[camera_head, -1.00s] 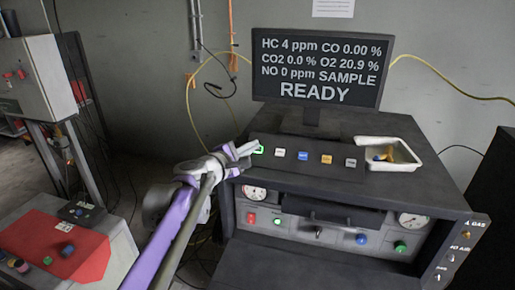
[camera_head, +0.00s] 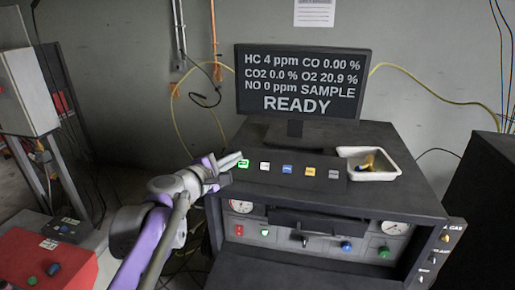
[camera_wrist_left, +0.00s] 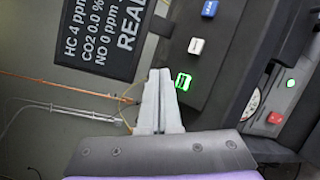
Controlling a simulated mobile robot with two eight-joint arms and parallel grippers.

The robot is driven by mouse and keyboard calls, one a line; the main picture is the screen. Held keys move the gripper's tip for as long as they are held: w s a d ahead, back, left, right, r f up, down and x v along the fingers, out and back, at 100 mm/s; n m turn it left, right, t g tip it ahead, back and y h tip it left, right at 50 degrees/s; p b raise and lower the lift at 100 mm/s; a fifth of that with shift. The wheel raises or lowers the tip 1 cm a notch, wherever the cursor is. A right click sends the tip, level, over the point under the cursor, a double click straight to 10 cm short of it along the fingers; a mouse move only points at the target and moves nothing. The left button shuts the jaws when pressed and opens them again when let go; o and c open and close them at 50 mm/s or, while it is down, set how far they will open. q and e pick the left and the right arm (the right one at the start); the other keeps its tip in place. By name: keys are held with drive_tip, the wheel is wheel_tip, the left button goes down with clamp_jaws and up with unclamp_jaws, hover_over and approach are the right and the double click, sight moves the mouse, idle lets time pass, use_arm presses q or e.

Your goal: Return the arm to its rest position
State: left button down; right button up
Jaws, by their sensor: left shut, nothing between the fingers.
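My left gripper (camera_head: 232,166) is shut and empty. Its arm, with purple links, comes in from the lower left in the head view. The fingertips are beside the left end of the dark button panel (camera_head: 290,172), close to the lit green button (camera_head: 243,164). In the left wrist view the shut fingers (camera_wrist_left: 157,90) point up, just left of the same green button (camera_wrist_left: 183,81). I cannot tell whether the fingertips touch the panel. My right gripper is not in view.
A monitor (camera_head: 301,82) reading READY stands behind the panel. A white tray (camera_head: 396,168) holding small items sits right of the buttons. The console front has gauges (camera_head: 396,228) and knobs. A red-topped cabinet (camera_head: 30,262) stands at lower left.

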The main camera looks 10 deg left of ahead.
use_arm(q)
drive_tip(key=s+d+f+m+g, duration=0.3)
drive_tip(key=s+f+m, duration=0.2)
drive_tip(key=s+f, duration=0.2)
drive_tip(key=s+d+f+m+g, duration=0.3)
drive_tip(key=s+d+f+m, duration=0.1)
drive_tip(key=s+f+m, duration=0.3)
drive_tip(key=s+a+f+m+g+y, duration=0.2)
drive_tip(key=s+a+f+m, duration=0.1)
drive_tip(key=s+f, duration=0.5)
drive_tip(key=s+a+f+m+g+y, duration=0.1)
drive_tip(key=s+a+f+m+y, duration=0.2)
drive_tip(key=s+f, duration=0.4)
drive_tip(key=shift+s+f+m+g, duration=0.35)
drive_tip(key=shift+s+m+g, duration=0.05)
drive_tip(key=shift+s, duration=0.7)
drive_tip(key=shift+a, duration=0.1)
